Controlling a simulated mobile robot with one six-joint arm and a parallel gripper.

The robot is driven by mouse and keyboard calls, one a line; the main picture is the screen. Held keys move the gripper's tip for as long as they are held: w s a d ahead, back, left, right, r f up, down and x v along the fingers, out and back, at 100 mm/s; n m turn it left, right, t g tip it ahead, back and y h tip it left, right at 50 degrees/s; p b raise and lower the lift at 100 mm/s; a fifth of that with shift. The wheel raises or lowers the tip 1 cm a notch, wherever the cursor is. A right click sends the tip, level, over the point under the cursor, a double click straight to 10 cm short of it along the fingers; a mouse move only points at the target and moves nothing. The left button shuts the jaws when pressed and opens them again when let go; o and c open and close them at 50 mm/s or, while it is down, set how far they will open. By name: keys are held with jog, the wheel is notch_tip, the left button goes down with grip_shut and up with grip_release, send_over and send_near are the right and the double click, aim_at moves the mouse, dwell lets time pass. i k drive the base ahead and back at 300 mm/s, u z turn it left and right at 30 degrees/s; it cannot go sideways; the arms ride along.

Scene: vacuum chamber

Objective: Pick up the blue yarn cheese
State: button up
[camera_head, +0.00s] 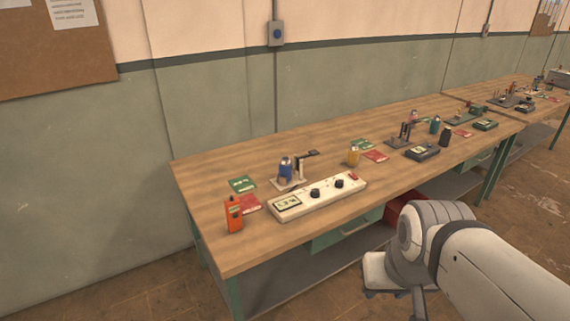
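A small blue cylinder with a grey top (286,169), which looks like the blue yarn cheese, stands upright on a light stand at the back left of the near workbench (215,235). A teal-blue cylinder (435,126) stands farther right along the bench. My arm enters from the lower right, in front of the bench and well apart from the blue cylinder. Its end (385,278) hangs low beyond the bench's front edge. The gripper's fingers are too small and partly hidden to tell their opening. Nothing held can be made out.
A long white control box with knobs (318,196) lies in front of the blue cylinder. An orange handheld device (234,214) stands at left, a yellow cylinder (353,156) to the right. Green and red cards lie about. The bench's front left corner is bare. A wall stands behind.

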aim_at(285, 166)
jog(key=z, duration=0.05)
jog(key=i, duration=1)
jog(key=u, duration=0.05)
